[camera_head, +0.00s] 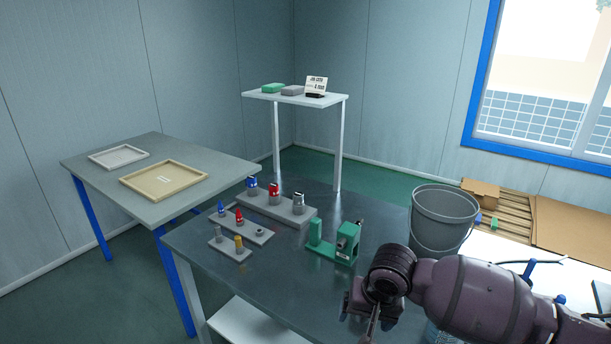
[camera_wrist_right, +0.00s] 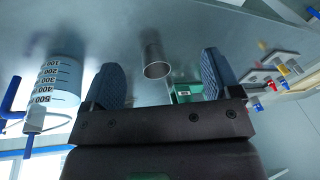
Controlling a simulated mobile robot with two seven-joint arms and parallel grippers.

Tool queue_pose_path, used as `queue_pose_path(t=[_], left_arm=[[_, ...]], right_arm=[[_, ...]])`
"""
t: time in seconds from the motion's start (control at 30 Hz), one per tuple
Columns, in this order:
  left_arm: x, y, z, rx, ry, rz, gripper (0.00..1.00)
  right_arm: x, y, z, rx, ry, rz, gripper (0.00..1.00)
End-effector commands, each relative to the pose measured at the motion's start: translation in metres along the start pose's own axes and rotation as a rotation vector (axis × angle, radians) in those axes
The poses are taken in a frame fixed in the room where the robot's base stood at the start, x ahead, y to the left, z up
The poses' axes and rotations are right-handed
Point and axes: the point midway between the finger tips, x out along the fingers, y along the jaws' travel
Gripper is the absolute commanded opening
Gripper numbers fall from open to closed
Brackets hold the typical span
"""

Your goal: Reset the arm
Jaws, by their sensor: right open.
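My right gripper (camera_head: 372,322) is at the end of my dark purple arm, low over the front of the dark metal table (camera_head: 290,255). In the right wrist view, my right gripper (camera_wrist_right: 163,78) has its two blue-grey fingers wide apart with nothing held. A grey open-ended metal cylinder (camera_wrist_right: 155,62) shows beyond the gap, apart from the fingers. The green fixture (camera_head: 338,245) stands left of and behind the gripper in the head view; part of it (camera_wrist_right: 187,93) shows beside the right finger in the wrist view. My left arm is not seen.
Grey blocks with coloured pegs (camera_head: 277,206) stand on the table's left. A grey bucket (camera_head: 444,218) is behind my arm. A graduated beaker (camera_wrist_right: 57,82) is close to the left finger. A side table (camera_head: 205,157) holds two trays; a white stand (camera_head: 325,101) is behind.

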Motion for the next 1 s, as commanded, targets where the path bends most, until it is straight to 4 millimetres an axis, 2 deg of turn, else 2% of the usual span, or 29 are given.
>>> queue_pose_path(t=[0.1,0.2,0.3,0.43,0.57,0.67,0.87,1.0], left_arm=[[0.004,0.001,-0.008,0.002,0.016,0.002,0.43],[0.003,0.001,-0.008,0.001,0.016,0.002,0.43],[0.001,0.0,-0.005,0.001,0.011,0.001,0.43],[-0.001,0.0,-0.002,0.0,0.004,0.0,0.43],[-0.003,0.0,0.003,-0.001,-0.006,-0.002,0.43],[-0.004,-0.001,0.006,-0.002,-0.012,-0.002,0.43],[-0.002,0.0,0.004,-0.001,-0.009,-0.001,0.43],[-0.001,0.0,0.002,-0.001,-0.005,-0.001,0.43]], right_arm=[[-0.018,-0.028,-0.028,-0.21,0.163,-0.129,0.83],[-0.032,-0.053,-0.045,-0.388,0.324,-0.234,0.83],[-0.043,-0.071,-0.054,-0.542,0.499,-0.321,0.83],[-0.052,-0.077,-0.058,-0.684,0.735,-0.38,0.83],[-0.054,-0.064,-0.055,-0.747,0.92,-0.369,0.83],[-0.051,-0.047,-0.05,-0.76,1.027,-0.332,0.83],[-0.035,0.003,-0.031,-0.733,1.158,-0.216,0.83],[-0.018,0.045,-0.008,-0.679,1.184,-0.123,0.83]])
